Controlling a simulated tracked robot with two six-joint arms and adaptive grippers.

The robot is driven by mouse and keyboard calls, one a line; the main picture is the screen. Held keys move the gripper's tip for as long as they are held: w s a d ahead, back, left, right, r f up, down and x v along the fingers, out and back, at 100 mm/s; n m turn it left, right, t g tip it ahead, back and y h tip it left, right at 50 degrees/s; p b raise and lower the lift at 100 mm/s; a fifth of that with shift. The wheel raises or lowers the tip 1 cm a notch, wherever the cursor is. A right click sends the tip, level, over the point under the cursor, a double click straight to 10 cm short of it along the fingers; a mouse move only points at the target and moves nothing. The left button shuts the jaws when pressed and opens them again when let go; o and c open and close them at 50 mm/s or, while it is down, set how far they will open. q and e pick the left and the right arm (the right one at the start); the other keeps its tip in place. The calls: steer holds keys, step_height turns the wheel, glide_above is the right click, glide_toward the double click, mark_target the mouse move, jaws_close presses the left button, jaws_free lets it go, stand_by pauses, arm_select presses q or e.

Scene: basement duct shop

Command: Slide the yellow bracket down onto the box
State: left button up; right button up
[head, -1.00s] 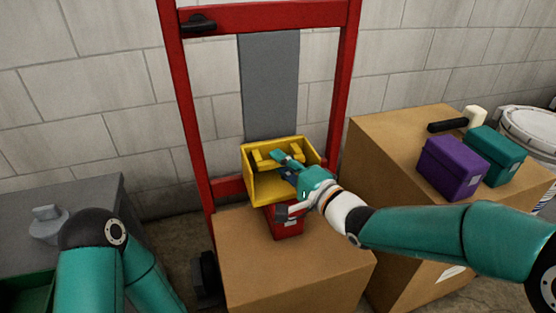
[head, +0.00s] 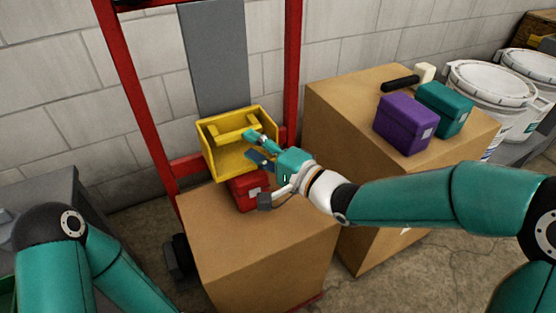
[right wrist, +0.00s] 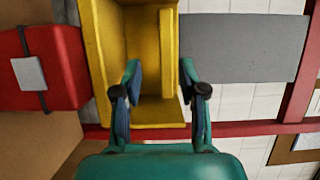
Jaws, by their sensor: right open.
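The yellow bracket (head: 222,164), an open tray shape with a crossbar handle, sits at the lower end of a grey upright plate (head: 215,60). The red box (head: 243,194) with a dark strap and pale label is directly below it; I cannot tell if they touch. My right gripper (head: 253,146) is open at the right side of the bracket. In the right wrist view, the fingertips (right wrist: 160,75) lie either side of the yellow crossbar (right wrist: 167,45), with visible gaps. My left arm shows at lower left; its gripper is out of view.
The red box stands on a cardboard carton (head: 265,240) within a red frame (head: 140,100). A larger carton (head: 340,115) to the right bears a purple box (head: 405,125), a teal box (head: 445,108) and a dark-handled mallet (head: 408,80). White buckets (head: 490,90) stand behind.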

steer(key=v, duration=0.7)
steer(key=shift+s+d, duration=0.1)
